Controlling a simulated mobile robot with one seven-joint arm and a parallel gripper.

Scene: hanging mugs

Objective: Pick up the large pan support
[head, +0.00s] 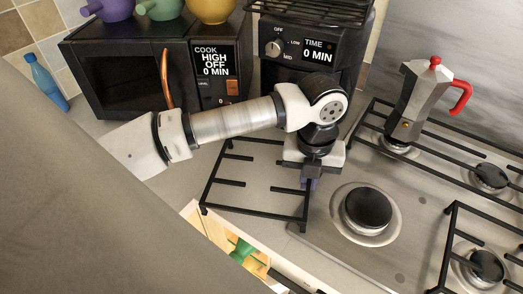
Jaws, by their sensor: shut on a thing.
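The large pan support is a black wire grate (230,183) with short inward prongs, held to the left of the stove's exposed burner (368,208). My gripper (311,176) points down at the grate's right side and is shut on it. The fingertips and the exact grip point are partly hidden by the gripper body. The grate extends left from my gripper, over the grey counter and the front edge of the stove. I cannot tell how high it is above the surface.
A moka pot (418,100) stands on the back burner, right of my arm. Other grates (452,235) cover the right burners. A microwave (130,75) and a black appliance (310,60) stand behind. An open drawer (228,235) is below the counter edge. A blue bottle (47,84) stands far left.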

